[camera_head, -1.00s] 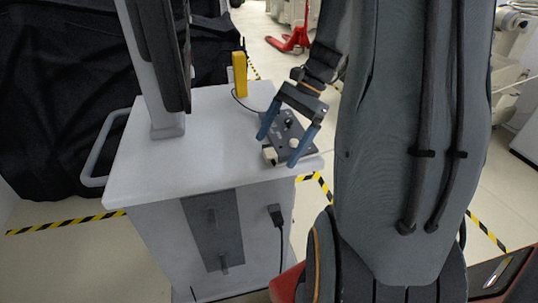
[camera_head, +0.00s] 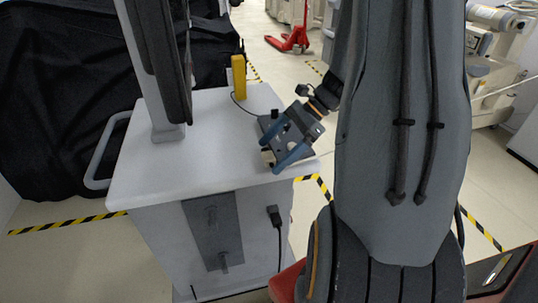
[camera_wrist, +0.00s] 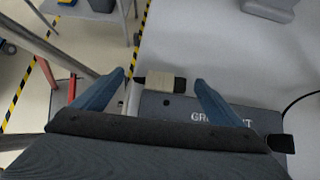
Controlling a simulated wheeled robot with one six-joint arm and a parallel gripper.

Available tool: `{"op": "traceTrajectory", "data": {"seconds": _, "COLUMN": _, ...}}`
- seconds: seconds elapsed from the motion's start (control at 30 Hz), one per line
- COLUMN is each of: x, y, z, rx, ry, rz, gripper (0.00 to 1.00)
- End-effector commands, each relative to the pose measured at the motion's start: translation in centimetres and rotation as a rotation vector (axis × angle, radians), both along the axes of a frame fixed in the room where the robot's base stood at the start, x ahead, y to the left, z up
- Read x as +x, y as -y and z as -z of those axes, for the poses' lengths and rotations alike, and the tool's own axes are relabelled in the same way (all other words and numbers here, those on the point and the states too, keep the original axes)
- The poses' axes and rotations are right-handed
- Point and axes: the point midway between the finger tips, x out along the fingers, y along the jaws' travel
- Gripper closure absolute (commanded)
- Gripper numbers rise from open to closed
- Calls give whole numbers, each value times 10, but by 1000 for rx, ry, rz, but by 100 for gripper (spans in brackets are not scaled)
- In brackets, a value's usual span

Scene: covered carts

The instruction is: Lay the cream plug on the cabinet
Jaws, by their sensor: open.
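The cream plug (camera_wrist: 166,82) is a small pale block with dark ends, at the edge of a dark grey box with light lettering (camera_wrist: 230,112). In the head view the plug (camera_head: 267,157) shows at the box's near end, partly hidden by the fingers. The box lies on the white top of the cabinet (camera_head: 150,178), near its right edge. My gripper (camera_wrist: 161,77) has two blue fingers, apart, one on each side of the plug in the wrist view. In the head view my gripper (camera_head: 269,158) is low over the box; contact with the plug cannot be told.
A yellow handheld device (camera_head: 239,78) stands at the back of the cabinet top, with a cord. A monitor post (camera_head: 165,100) rises at the left. The cabinet top's front middle is clear.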

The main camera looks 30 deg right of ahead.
Motion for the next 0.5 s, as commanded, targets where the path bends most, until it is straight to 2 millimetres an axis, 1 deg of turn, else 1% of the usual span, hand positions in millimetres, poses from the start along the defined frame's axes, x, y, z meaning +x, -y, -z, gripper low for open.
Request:
{"op": "traceTrajectory", "data": {"seconds": 0.27, "x": 0, "y": -3, "z": 3, "rx": -1, "ry": 0, "rz": 0, "gripper": 9}}
{"op": "traceTrajectory", "data": {"seconds": 0.37, "x": 0, "y": -3, "z": 3, "rx": -1, "ry": 0, "rz": 0, "gripper": 24}}
{"op": "traceTrajectory", "data": {"seconds": 0.5, "x": 0, "y": -3, "z": 3, "rx": -1, "ry": 0, "rz": 0, "gripper": 47}}
